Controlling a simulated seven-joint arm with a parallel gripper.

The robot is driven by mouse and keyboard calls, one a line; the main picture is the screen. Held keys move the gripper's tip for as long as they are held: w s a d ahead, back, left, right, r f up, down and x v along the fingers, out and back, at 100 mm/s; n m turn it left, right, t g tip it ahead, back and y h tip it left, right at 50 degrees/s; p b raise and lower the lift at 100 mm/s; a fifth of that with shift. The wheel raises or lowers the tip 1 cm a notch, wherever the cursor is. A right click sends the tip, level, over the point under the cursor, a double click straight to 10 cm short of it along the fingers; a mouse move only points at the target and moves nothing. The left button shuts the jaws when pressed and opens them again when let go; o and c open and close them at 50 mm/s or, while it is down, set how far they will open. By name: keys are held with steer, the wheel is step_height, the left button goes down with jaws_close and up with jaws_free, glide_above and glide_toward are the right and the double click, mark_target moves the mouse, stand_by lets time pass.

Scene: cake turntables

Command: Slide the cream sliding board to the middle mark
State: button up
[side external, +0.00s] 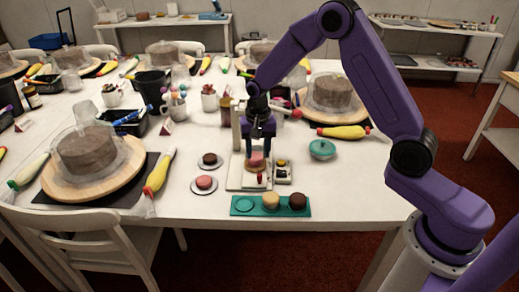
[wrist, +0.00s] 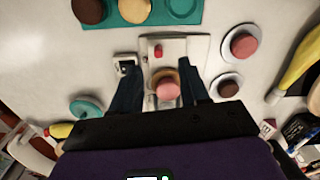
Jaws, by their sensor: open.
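The cream sliding board (side external: 236,181) appears to be the pale flat piece under my gripper on the white table. In the wrist view the pale board (wrist: 196,48) carries a small red knob (wrist: 158,51) near its far end. A small pink cake (wrist: 167,88) on a tan round sits between my fingers in that view. My gripper (side external: 258,154) is open above the board, fingers pointing down on either side of the cake; I cannot tell if they touch anything. The middle mark cannot be made out.
A teal tray (side external: 238,209) with small cakes lies in front. Two saucers (side external: 204,184) with small cakes stand to the left. A small white-framed item (side external: 283,172) and a teal round lidded pot (side external: 322,149) are to the right. A pale upright post (side external: 237,136) stands behind.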

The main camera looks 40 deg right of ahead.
mark_target(259, 174)
steer(key=shift+m, duration=0.9)
steer(key=shift+w+d+f, duration=0.3)
steer(key=shift+d+f, duration=0.05)
steer(key=shift+f, duration=1.5)
steer(key=shift+w+d+f, duration=0.25)
steer(key=shift+d+f, duration=0.15)
steer(key=shift+f, duration=1.5)
steer(key=shift+w+d+f, duration=0.3)
steer(key=shift+d+f, duration=0.05)
steer(key=shift+f, duration=1.75)
steer(key=shift+c, duration=0.6)
steer(key=shift+r, duration=0.1)
jaws_close()
steer(key=shift+w, duration=0.1)
steer(key=shift+w+d+r, duration=0.15)
steer(key=shift+w+d, duration=4)
steer(key=shift+w, duration=0.15)
steer(key=shift+d, duration=0.1)
steer(key=shift+o, duration=0.6)
jaws_free()
